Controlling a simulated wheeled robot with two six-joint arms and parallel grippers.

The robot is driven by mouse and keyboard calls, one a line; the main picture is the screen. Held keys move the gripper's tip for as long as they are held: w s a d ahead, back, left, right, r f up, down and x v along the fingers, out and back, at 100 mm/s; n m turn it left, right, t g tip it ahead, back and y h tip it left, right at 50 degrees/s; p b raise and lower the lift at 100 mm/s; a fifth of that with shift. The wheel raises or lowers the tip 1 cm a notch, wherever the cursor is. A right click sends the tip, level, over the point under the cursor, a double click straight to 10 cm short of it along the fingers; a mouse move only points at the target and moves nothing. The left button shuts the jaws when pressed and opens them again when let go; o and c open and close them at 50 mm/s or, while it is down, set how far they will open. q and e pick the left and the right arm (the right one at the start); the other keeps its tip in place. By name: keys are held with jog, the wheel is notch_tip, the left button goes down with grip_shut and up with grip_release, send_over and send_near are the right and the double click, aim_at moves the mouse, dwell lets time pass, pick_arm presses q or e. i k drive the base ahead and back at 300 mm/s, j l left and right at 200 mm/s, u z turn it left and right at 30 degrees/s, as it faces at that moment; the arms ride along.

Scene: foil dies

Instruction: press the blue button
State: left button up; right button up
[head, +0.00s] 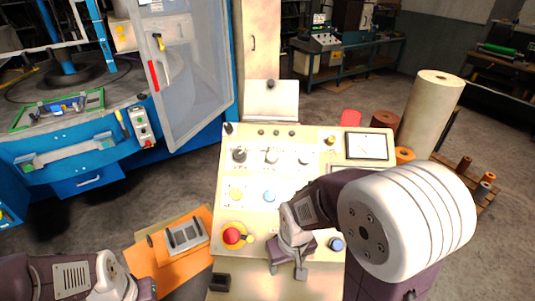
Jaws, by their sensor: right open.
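A cream control panel (221,185) stands in front of me. A light blue round button (269,196) sits near its middle, between a yellow button and another pale one. A second, darker blue round control (336,244) sits at the lower right, partly beside my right arm. My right gripper (287,270) is open and empty over the panel's lower edge, below the light blue button and apart from it. My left gripper (145,290) is low at the left, cut by the bottom edge; its jaws are not clear.
A red mushroom button (232,236) on a yellow base is left of my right gripper. Several dark knobs line the panel's upper part, with a gauge (367,146) at upper right. An orange box (180,268) lies left. A blue machine (90,170) stands behind left.

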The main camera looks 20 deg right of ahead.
aim_at(337, 245)
jog(key=k+z, duration=0.1)
jog(key=z, duration=1.55)
